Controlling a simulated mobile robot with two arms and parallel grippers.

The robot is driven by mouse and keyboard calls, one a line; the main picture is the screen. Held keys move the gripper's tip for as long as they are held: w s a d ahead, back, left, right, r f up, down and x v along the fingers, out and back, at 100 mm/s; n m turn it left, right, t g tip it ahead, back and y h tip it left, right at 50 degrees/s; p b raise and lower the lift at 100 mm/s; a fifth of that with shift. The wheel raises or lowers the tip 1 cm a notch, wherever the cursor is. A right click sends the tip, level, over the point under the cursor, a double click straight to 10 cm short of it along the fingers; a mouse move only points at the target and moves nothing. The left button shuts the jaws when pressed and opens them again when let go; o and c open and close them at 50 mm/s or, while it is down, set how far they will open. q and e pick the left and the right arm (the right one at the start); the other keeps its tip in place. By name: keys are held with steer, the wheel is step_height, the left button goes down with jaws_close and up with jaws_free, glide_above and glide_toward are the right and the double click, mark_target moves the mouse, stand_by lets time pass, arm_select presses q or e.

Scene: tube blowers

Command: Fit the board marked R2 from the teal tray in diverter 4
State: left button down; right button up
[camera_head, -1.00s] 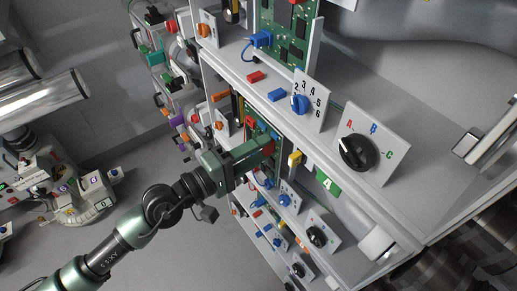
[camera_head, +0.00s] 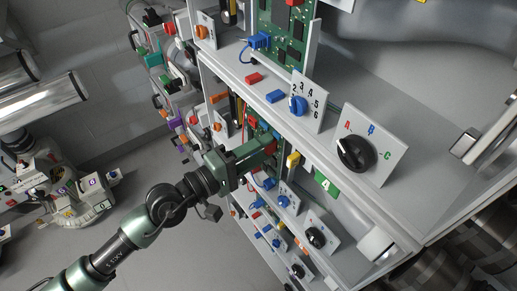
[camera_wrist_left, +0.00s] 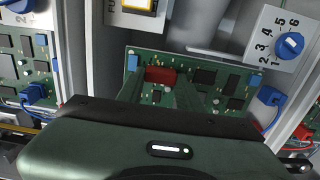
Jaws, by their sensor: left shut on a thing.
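My left gripper (camera_head: 268,148) reaches into the bay behind the green sign marked 4 (camera_head: 327,184). In the left wrist view its fingers (camera_wrist_left: 160,92) are shut at the red part of a green circuit board (camera_wrist_left: 215,78). The board lies across the bay between grey side walls, and the gripper body hides its lower part. I cannot read an R2 mark on it, nor tell how deep it sits. A blue plug (camera_wrist_left: 270,96) is at the board's right end. I see no teal tray. My right gripper is not in view.
Another green board (camera_head: 285,38) stands in the bay above, with a blue plug (camera_head: 261,40) on a cable. Panels with a blue dial (camera_head: 298,104) and a black A-B-C knob (camera_head: 355,153) stick out nearby. Grey floor (camera_head: 150,170) is open at left.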

arm_select(q)
steer(key=shift+x, duration=0.85)
stand_by(1.1)
steer(key=shift+w+d+r, duration=0.1)
steer(key=shift+w+d, duration=0.15)
steer(key=shift+d, duration=0.15)
steer(key=shift+w+d, duration=0.2)
stand_by(1.4)
steer(key=c, duration=0.9)
jaws_free()
steer(key=shift+o, duration=0.2)
